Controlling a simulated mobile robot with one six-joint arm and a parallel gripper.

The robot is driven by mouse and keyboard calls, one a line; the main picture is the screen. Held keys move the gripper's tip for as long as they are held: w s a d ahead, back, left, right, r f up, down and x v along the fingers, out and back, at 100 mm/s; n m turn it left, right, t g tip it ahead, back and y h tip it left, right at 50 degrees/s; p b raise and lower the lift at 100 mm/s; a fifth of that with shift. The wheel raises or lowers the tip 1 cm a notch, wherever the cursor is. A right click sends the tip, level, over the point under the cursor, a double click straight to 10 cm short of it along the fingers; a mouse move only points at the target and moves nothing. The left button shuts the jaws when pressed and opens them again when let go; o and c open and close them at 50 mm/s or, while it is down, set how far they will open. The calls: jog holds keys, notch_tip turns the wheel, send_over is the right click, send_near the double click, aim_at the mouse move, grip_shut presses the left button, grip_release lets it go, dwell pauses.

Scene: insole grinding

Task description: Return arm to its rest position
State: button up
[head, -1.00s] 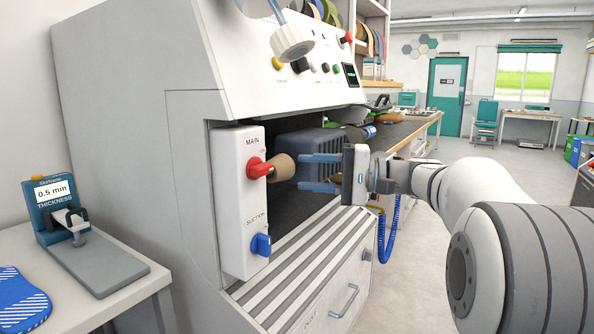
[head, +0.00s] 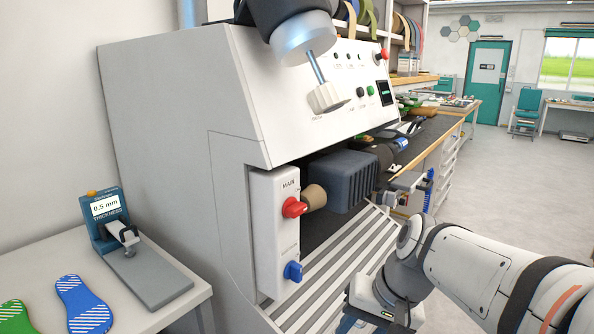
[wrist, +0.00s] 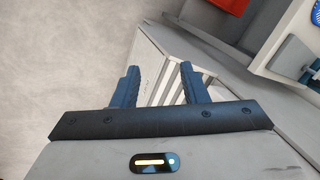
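My gripper (head: 350,323) is low at the bottom of the head view, in front of the grinding machine's striped lower front; its fingertips are partly cut off by the frame edge. In the wrist view my gripper (wrist: 157,82) shows two blue fingers apart with nothing between them. They point past the light grey cabinet and the floor. My white arm (head: 470,265) reaches in from the lower right, bent downward at the wrist. The grinding machine (head: 175,110) stands at centre left, apart from the gripper as far as I can see.
The machine's switch panel has a red MAIN knob (head: 294,207) and a blue knob (head: 293,271). A thickness gauge (head: 150,255) and a blue insole (head: 83,305) and green insole (head: 15,316) lie on the left table. Open floor (head: 510,185) lies to the right.

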jog(key=s+d+n+h+p, duration=0.2)
jog(key=s+d+h+p, duration=0.1)
jog(key=s+d, duration=0.1)
jog(key=shift+s+d+t+h, duration=0.35)
jog(key=shift+s+t+h, duration=0.05)
jog(key=shift+s, duration=0.1)
jog(key=shift+c, duration=0.6)
